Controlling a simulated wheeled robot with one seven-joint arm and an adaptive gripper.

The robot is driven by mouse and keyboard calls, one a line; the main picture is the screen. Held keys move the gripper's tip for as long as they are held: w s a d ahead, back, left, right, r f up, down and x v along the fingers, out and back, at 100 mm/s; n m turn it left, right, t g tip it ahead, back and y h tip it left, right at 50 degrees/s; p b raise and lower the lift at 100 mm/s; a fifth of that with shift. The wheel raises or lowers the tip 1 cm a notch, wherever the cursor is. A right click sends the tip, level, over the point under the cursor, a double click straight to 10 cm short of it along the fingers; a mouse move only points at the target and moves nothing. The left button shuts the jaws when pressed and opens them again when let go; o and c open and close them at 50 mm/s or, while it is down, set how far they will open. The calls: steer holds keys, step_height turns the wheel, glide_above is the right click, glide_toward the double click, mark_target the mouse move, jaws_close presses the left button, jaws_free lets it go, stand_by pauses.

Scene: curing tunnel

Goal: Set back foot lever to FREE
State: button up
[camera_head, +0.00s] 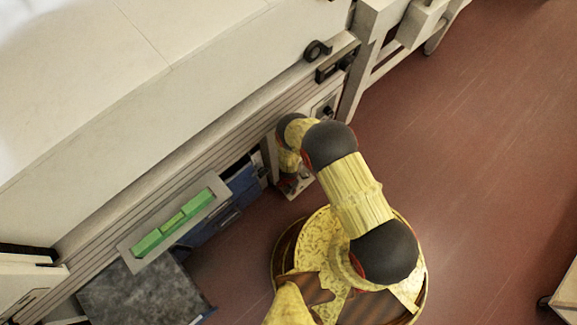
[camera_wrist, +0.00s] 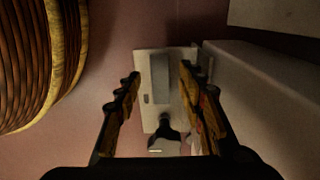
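In the wrist view, a pale plate (camera_wrist: 147,118) with a grey recessed panel (camera_wrist: 160,78) lies below my gripper (camera_wrist: 160,74). A dark lever-like piece (camera_wrist: 167,130) with a flared end sits on the plate's near part, between the fingers in the picture. It looks like the foot lever; a small light label shows just below it. The fingers are apart with nothing held between them. I cannot tell whether either touches the lever. Any FREE marking is too small to read. In the head view, the pale plate (camera_head: 303,187) shows low beside the machine, and my arm partly hides it.
The large pale machine (camera_head: 150,90) runs along the left, with a green-barred panel (camera_head: 175,222) and blue bins (camera_head: 240,185) on its side. A dark grey slab (camera_head: 145,293) lies at lower left. Open red floor (camera_head: 480,150) spreads to the right.

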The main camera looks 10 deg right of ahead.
steer(key=shift+f+b, duration=0.35)
steer(key=shift+f, duration=0.85)
steer(key=shift+c, duration=0.9)
steer(key=c, duration=0.7)
jaws_close()
